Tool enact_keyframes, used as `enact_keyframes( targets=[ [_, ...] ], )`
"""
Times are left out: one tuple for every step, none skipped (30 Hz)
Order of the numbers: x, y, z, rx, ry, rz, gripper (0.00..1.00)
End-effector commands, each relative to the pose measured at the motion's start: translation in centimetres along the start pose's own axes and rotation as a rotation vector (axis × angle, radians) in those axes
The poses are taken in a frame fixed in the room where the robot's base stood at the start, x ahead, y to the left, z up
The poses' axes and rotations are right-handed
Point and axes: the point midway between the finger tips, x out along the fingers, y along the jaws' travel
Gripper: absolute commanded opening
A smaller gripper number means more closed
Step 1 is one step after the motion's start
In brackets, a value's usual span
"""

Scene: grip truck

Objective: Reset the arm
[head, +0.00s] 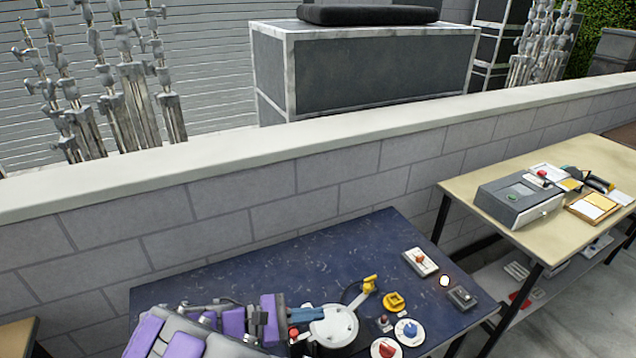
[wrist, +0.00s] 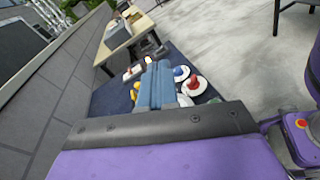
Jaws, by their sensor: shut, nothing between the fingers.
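My purple and grey arm reaches in from the bottom of the head view, low over the dark blue table (head: 230,285). My gripper (head: 318,313) has blue fingers that point right, with the tips by a round white and silver device (head: 336,325). In the wrist view my gripper (wrist: 158,66) shows its blue fingers side by side, shut and empty. They hide part of the table behind them. I cannot tell whether the fingertips touch the white device.
The table also holds a yellow part (head: 393,301), a white switch box (head: 420,262), a red knob (head: 387,349) and a blue knob (head: 410,329). A tan table (head: 470,190) with a grey box (head: 517,201) stands right. A block wall (head: 230,205) runs behind.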

Motion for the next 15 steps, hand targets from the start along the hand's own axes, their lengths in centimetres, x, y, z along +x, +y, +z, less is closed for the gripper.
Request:
enact_keyframes(
  targets=[
    [1.9,0.1,1.8,0.04,0.008,-0.063,0.0],
    [2.8,0.0,2.5,0.06,0.014,-0.096,0.0],
    [3.9,-0.2,3.6,0.089,0.022,-0.14,0.0],
    [4.7,-0.4,4.4,0.11,0.029,-0.174,0.0],
    [5.5,-0.6,5.1,0.129,0.034,-0.207,0.0],
    [6.5,-1.0,6.1,0.156,0.041,-0.253,0.0],
    [7.2,-1.4,6.9,0.178,0.048,-0.286,0.0],
    [7.9,-1.8,7.5,0.198,0.055,-0.318,0.0],
    [8.7,-2.3,8.4,0.226,0.066,-0.362,0.0],
    [9.3,-2.8,9.1,0.249,0.078,-0.395,0.0],
    [10.0,-3.2,9.7,0.271,0.087,-0.427,0.0],
    [10.8,-4.0,10.4,0.298,0.1,-0.469,0.0],
    [11.3,-4.6,11.0,0.32,0.111,-0.503,0.0],
    [11.9,-5.2,11.6,0.342,0.121,-0.536,0.0],
    [12.5,-6.0,12.3,0.371,0.136,-0.577,0.0]
  ],
)
